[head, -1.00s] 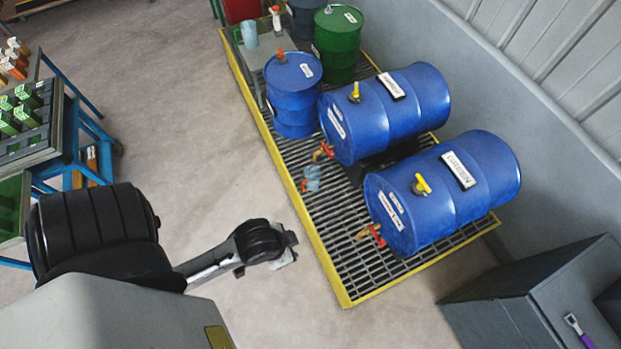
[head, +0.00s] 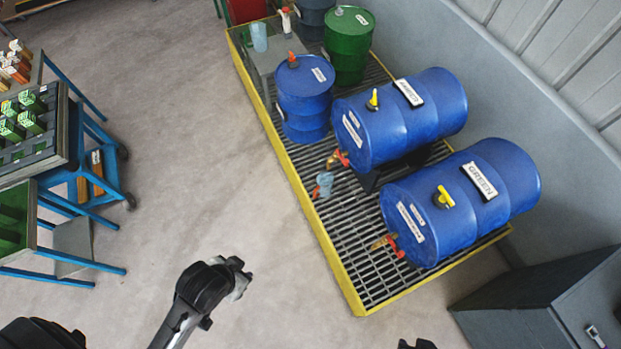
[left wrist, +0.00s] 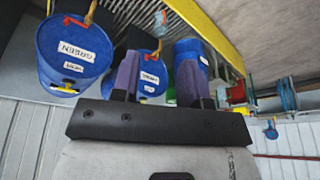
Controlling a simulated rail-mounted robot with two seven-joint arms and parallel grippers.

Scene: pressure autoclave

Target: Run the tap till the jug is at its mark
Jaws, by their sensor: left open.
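Two blue drums lie on their sides on stands, a nearer one (head: 470,200) labelled GREEN and a farther one (head: 400,115). Each has a brass tap with a red handle on its front end, the nearer tap (head: 385,242) and the farther tap (head: 338,159). A small light-blue jug (head: 323,185) stands on the grating close below the farther tap; its level and mark are too small to read. My left gripper (head: 238,278) is over the floor left of the tray, apart from jug and taps. In the left wrist view its fingers (left wrist: 157,75) are open and empty.
The yellow-edged grated tray (head: 345,268) also holds an upright blue drum (head: 304,100), a green drum (head: 349,45) and a pale-blue beaker (head: 259,37). A blue-framed cart (head: 90,150) stands left, a grey cabinet (head: 545,300) at lower right. The floor between is clear.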

